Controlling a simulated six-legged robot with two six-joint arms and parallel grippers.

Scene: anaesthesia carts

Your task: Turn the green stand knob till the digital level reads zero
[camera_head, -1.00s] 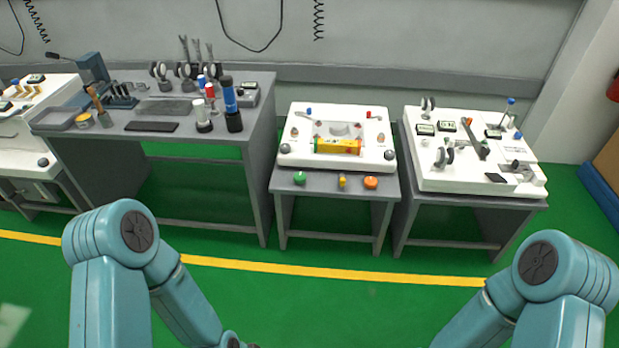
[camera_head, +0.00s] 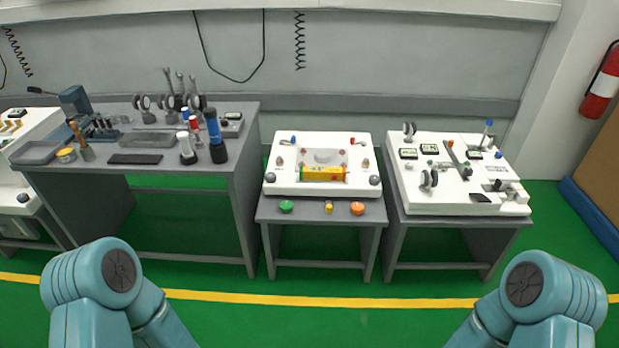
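The green knob (camera_head: 286,206) sits at the left of the front edge of the small grey middle table (camera_head: 318,216). An orange knob (camera_head: 357,208) and a small yellow piece (camera_head: 329,207) sit to the right of the green knob. Only links of my two arms show at the bottom corners. Neither gripper is in view, and nothing of mine touches the knob.
A grey bench (camera_head: 235,165) with several tools and bottles stands at the left. A white board (camera_head: 440,204) with small displays and wheels is on the right table. A fire extinguisher (camera_head: 602,84) hangs at the far right. Green floor with a yellow line (camera_head: 330,299) lies clear in front.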

